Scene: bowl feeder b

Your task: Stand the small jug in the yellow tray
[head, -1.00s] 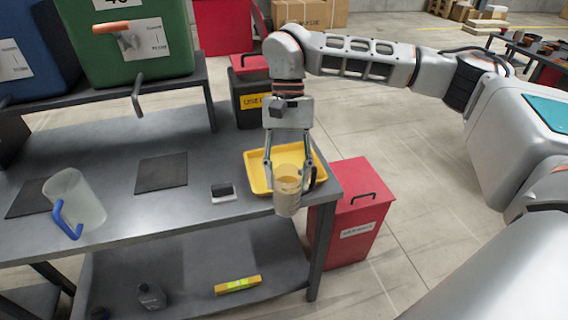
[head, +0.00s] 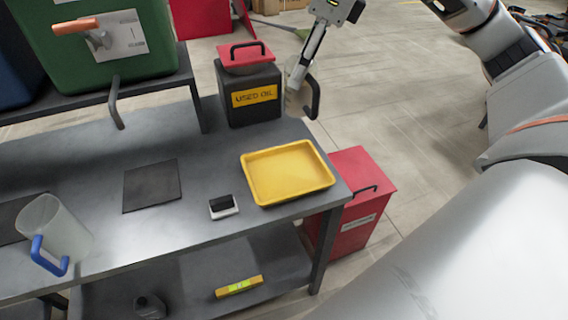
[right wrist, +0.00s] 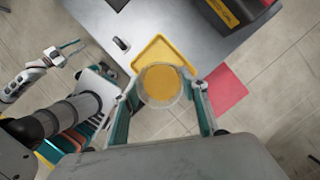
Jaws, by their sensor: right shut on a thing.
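The small jug is clear with a black handle (head: 314,97). In the head view its see-through body is hard to make out above the floor, right of the used-oil can. My right gripper (head: 302,76) is shut on it, up in the air beyond the bench. In the right wrist view the jug (right wrist: 163,85) shows as a round rim between the fingers, yellow-orange inside; I cannot tell contents from tray behind. The yellow tray (head: 289,173) lies empty at the bench's right end. My left gripper (right wrist: 70,48) shows small in the wrist view, its jaws unclear.
A used-oil can (head: 250,95) with a red lid stands behind the tray. A small black-and-white block (head: 223,206) lies left of the tray. A large clear jug with a blue handle (head: 50,255) stands at left. A red bin (head: 350,205) stands beside the bench.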

